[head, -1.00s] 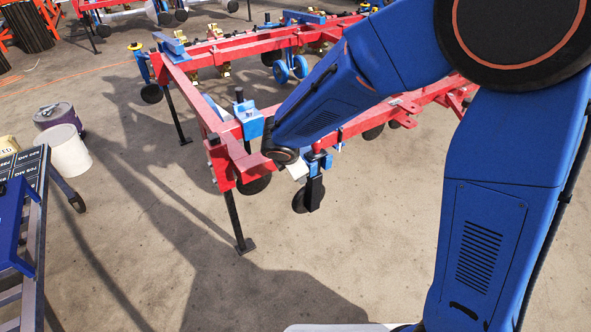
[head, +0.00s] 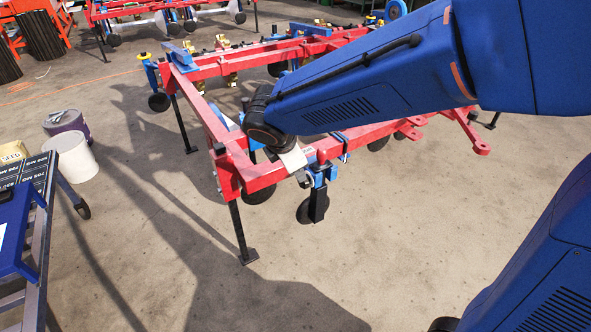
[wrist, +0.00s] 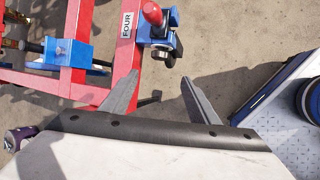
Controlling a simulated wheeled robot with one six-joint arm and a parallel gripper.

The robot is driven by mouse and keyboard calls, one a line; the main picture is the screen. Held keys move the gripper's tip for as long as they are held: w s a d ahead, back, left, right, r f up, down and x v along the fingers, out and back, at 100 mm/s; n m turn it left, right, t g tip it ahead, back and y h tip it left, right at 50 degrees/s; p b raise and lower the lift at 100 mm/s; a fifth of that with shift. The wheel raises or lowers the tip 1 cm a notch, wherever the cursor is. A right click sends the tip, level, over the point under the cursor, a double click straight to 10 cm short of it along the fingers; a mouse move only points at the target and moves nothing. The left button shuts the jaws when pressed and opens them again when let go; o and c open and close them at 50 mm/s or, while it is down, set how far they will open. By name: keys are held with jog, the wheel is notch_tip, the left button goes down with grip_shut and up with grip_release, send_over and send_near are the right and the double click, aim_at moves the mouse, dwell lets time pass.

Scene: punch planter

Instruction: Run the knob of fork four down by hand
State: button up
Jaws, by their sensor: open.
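In the wrist view a red knob (wrist: 152,14) tops a blue clamp (wrist: 160,33) on the red beam, beside a label reading FOUR (wrist: 127,24). My gripper (wrist: 160,77) is open and empty. Its two grey fingers point toward the clamp, and the knob lies beyond the fingertips, apart from them. In the head view my gripper's pale body (head: 293,160) is over the near red beam, close to the blue fork (head: 319,188). My wrist hides much of that area, and I cannot make out the knob there.
The red planter frame (head: 240,172) stands on black legs. Another blue clamp (wrist: 65,53) with a dark post sits left of FOUR. A white bucket (head: 72,160), a purple bucket (head: 66,124) and a cart (head: 38,240) stand at left. The floor in front is clear.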

jog(key=shift+v, duration=0.95)
jog(key=v, duration=1.7)
jog(key=shift+r, duration=0.2)
